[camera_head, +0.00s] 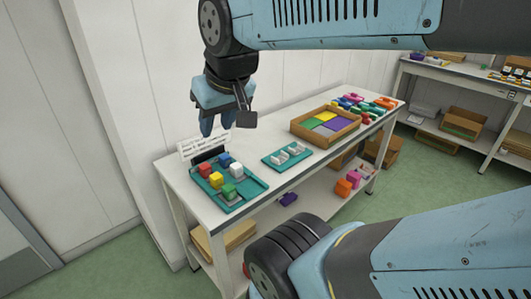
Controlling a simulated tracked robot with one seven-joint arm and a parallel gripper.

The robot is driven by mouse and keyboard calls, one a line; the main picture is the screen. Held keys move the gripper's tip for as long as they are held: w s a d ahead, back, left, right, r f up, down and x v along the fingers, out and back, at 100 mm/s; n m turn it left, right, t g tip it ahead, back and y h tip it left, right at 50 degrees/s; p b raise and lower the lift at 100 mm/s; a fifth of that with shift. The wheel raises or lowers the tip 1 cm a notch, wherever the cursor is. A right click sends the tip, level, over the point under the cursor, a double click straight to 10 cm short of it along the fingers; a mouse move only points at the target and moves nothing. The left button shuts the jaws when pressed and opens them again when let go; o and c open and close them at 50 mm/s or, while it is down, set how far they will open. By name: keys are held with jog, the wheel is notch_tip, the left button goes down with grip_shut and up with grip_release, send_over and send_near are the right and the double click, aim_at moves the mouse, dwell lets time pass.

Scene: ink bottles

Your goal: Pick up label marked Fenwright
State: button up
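My gripper (218,126) hangs pointing down above the left end of the white table. Its two blue fingers look apart, with nothing seen between them. No label can be read as Fenwright at this size. A white card (197,146) with dark, unreadable print stands at the table's back left, partly below and behind my gripper.
A teal tray (244,202) at the left carries coloured blocks or bottles, red, yellow, blue, green and white. A wooden tray (301,134) with coloured panels stands farther right, with small coloured items beyond it. A wall borders the white table (176,181) behind.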

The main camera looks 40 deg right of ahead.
jog(key=w+d+f+m+g+y, duration=0.2)
jog(key=w+d+f+m+g, duration=0.1)
jog(key=w+f+m, duration=0.4)
jog(key=m+t, duration=1.1)
jog(key=m, duration=1.7)
send_near(284, 157)
jog(key=w, duration=0.3)
jog(key=shift+d+r, duration=0.1)
jog(key=shift+r, duration=0.3)
jog(key=shift+x, duration=2.75)
jog(key=shift+r, duration=0.1)
